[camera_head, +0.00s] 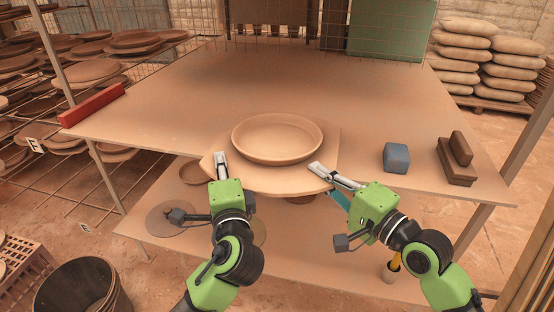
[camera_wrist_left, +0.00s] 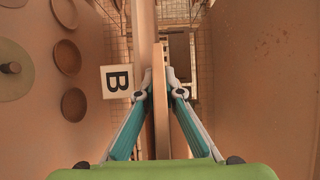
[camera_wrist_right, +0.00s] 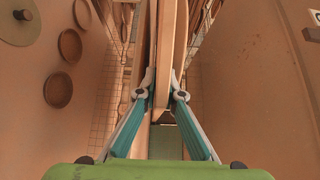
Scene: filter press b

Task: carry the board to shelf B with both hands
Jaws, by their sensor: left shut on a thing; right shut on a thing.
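The tan board (camera_head: 240,178) juts over the front edge of the work table (camera_head: 200,85), with a wide shallow clay dish (camera_head: 277,138) on it. My left gripper (camera_head: 221,165) is shut on the board's left front edge; the left wrist view shows the board edge (camera_wrist_left: 161,105) between its fingers. My right gripper (camera_head: 322,172) is shut on the right front edge, and the board (camera_wrist_right: 162,85) shows between its fingers too. I cannot tell if the board rests on the table or hangs just above. A white label B (camera_wrist_left: 117,81) shows in the left wrist view; its shelf is unclear.
A red block (camera_head: 93,105) lies on the table's left edge; a blue block (camera_head: 396,157) and brown blocks (camera_head: 456,160) lie at right. A wire rack (camera_head: 60,95) full of clay dishes stands left. A bucket (camera_head: 82,288) is at lower left. Sacks (camera_head: 510,70) are stacked back right.

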